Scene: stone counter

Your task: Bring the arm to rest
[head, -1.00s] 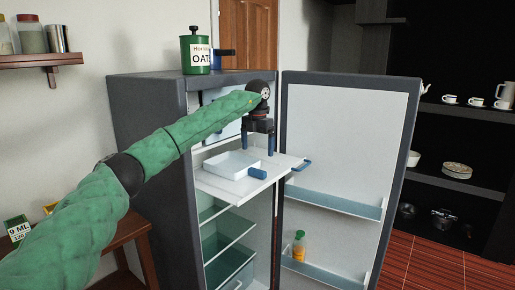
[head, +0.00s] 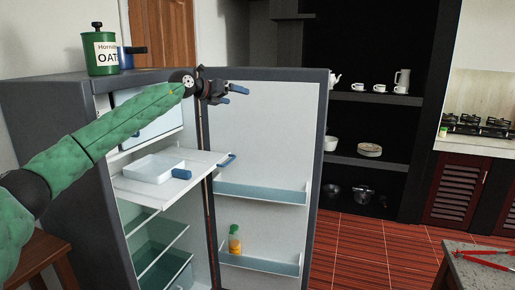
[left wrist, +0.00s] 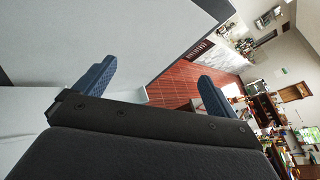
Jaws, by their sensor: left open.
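My left arm, in a green sleeve, reaches in from the left in the head view. My left gripper (head: 238,94) is raised in front of the upper part of the open fridge door (head: 270,130). Its blue fingers point right, spread apart, with nothing between them. In the left wrist view the two blue fingers of the gripper (left wrist: 155,82) are also apart and empty. My right gripper shows in neither view.
The fridge (head: 60,130) stands open; a white tray (head: 150,170) with a blue handle rests on its pulled-out shelf. A bottle (head: 235,240) stands in the door rack. A green canister (head: 101,52) is on top.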

